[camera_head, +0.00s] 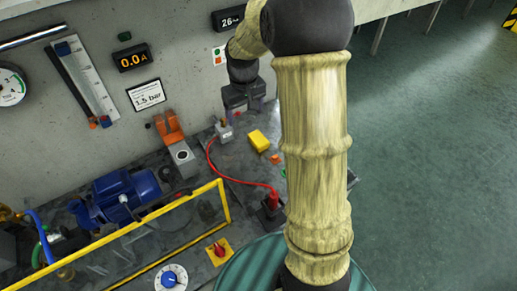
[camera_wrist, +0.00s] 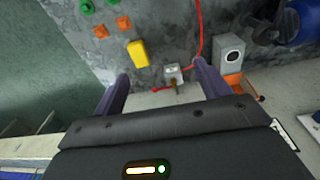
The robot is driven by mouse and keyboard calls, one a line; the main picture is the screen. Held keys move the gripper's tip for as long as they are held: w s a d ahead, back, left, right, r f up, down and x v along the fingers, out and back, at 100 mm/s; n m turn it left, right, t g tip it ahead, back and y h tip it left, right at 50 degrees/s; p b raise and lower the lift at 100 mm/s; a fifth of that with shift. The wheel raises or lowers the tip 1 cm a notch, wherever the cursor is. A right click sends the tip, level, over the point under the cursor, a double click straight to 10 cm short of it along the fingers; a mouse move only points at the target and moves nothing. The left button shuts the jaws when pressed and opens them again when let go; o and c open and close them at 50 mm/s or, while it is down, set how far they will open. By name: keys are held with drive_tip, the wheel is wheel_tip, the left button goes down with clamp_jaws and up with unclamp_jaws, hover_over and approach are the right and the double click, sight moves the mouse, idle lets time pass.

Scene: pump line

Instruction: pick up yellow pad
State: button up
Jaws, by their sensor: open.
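The yellow pad (camera_head: 259,141) is a small yellow block lying flat on the dark grey bench top, in the middle of the head view. In the wrist view the yellow pad (camera_wrist: 138,54) lies beyond my fingertips, a little left of the middle between them.
A small metal block (camera_wrist: 173,74) with a red cable (camera_head: 211,155) stands near the pad. Orange and green pieces (camera_wrist: 99,31) lie on its other side. A grey box with an orange clamp (camera_head: 182,158), a blue motor (camera_head: 124,194) and a yellow rail (camera_head: 150,232) stand left.

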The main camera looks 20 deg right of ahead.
drive_tip(key=g+b, duration=0.1)
drive_tip(key=b, duration=0.6)
hover_over(258, 138)
wheel_tip(258, 138, down, 10)
drive_tip(key=shift+w+d+r+n, duration=0.15)
drive_tip(key=shift+n, duration=0.15)
wheel_tip(258, 138, down, 12)
drive_tip(key=shift+f+p, duration=0.15)
drive_tip(key=shift+p, duration=0.5)
wheel_tip(258, 138, down, 5)
drive_tip(key=shift+f+p, duration=0.1)
drive_tip(key=shift+p, duration=0.55)
